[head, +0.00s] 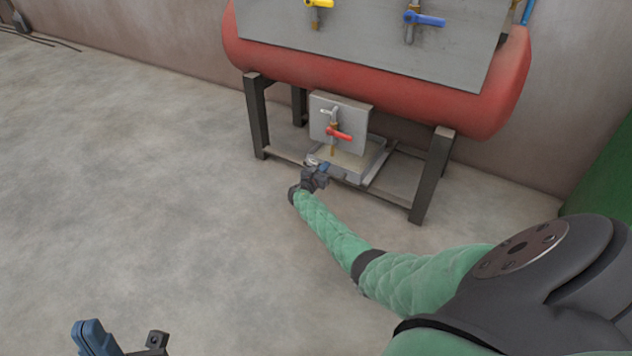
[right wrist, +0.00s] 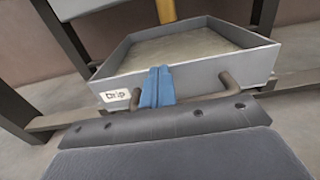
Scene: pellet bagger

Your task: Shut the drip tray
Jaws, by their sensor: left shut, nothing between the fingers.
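The drip tray (head: 372,167) is a shallow grey metal tray low in the stand, under the red-handled valve. In the right wrist view its front wall (right wrist: 200,79) bears a white "Drip" label (right wrist: 116,96) and a dark bar handle (right wrist: 228,80); its inside is visible. My right gripper (head: 318,172) is at the tray's front. Its blue fingers (right wrist: 157,87) are side by side, together, between the handle's ends and against or very near the front wall. The handle's middle is hidden. My left gripper (head: 90,338) is shut and empty at the lower left, far from the tray.
A red tank (head: 300,65) rests on dark legs (head: 432,175), with low rails beside the tray. A grey plate (head: 350,115) with a red-handled valve (head: 338,133) stands above the tray. Open concrete floor (head: 130,180) lies left and in front. A green object (head: 605,180) is at the right.

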